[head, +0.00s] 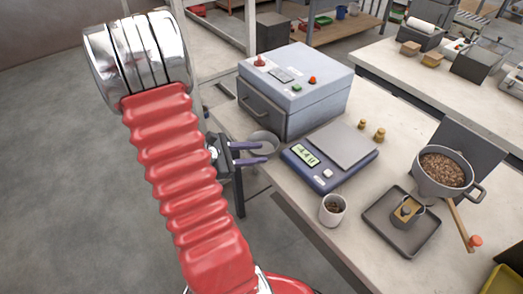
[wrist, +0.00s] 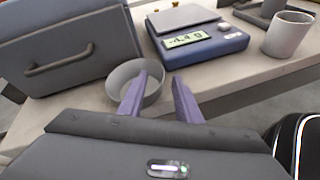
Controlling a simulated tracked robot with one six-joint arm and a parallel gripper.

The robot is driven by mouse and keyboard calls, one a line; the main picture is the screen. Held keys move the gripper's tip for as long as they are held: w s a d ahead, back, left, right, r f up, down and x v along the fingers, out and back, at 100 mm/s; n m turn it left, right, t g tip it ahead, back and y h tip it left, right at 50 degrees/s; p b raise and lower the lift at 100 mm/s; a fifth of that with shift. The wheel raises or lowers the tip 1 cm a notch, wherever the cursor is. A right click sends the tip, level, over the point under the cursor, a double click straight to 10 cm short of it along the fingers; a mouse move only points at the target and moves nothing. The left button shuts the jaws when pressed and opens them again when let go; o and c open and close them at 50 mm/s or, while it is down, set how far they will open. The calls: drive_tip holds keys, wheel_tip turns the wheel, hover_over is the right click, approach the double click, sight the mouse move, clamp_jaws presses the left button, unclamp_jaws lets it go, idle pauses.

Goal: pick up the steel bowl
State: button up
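The steel bowl (head: 264,135) is a small grey round bowl standing upright at the bench's near edge, between the blue-grey machine and the scale. It also shows in the wrist view (wrist: 118,80), and it looks empty. My gripper (head: 266,153) is open, with its two purple fingers pointing at the bowl. In the wrist view my gripper (wrist: 159,76) has its left finger overlapping the bowl's interior and its right finger beyond the bowl's right side. The bowl's right wall shows between the fingers. I cannot tell whether either finger touches it.
The blue scale (head: 318,170) stands right of the bowl. The blue-grey machine (head: 290,90) with a handle is behind it. A grey cup (head: 332,210), a dark tray (head: 400,222) and a pellet-filled hopper (head: 444,172) are farther right. Open floor lies left of the bench.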

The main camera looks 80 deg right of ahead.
sight(272, 153)
drive_tip(key=shift+x, duration=2.05)
drive_tip(key=shift+f, duration=0.1)
drive_tip(key=shift+c, duration=0.5)
clamp_jaws()
